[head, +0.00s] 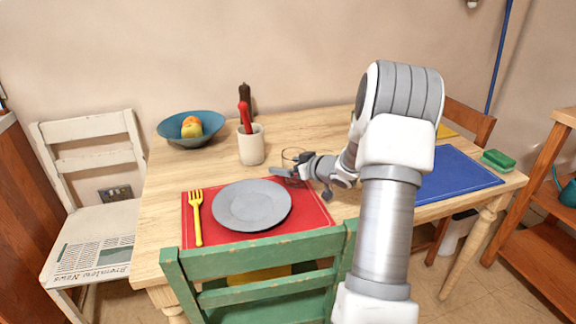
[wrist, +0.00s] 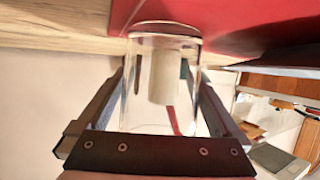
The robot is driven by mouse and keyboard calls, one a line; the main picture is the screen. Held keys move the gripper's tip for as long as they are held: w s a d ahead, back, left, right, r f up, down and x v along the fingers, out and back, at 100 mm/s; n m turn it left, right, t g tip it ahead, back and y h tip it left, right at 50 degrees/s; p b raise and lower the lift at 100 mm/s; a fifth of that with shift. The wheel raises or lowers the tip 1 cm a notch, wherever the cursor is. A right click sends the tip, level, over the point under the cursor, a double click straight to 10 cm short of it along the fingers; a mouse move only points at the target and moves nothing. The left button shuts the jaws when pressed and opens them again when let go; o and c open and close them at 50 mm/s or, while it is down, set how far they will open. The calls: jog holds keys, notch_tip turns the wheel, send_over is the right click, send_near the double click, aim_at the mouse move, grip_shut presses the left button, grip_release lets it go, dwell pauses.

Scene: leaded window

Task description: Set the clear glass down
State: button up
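The clear glass (wrist: 140,85) stands between the two fingers of my gripper (wrist: 163,85) in the wrist view, with a finger against each side. In the head view the glass (head: 293,154) shows faintly just behind my gripper (head: 290,174), at the back right of the red placemat (head: 313,212). The glass looks about upright. One end of it is close to the table top and mat edge in the wrist view; I cannot tell whether it touches.
A grey plate (head: 252,205) and yellow fork (head: 197,215) lie on the red mat. A utensil crock (head: 251,146) stands behind left, a blue fruit bowl (head: 192,128) farther back. A blue mat (head: 458,180) lies right. A green chair (head: 260,262) stands in front.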

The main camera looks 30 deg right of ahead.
jog(key=shift+r, duration=0.2)
jog(key=p+v, duration=0.3)
jog(key=v, duration=0.9)
jog(key=shift+f+p, duration=0.15)
jog(key=shift+p, duration=0.2)
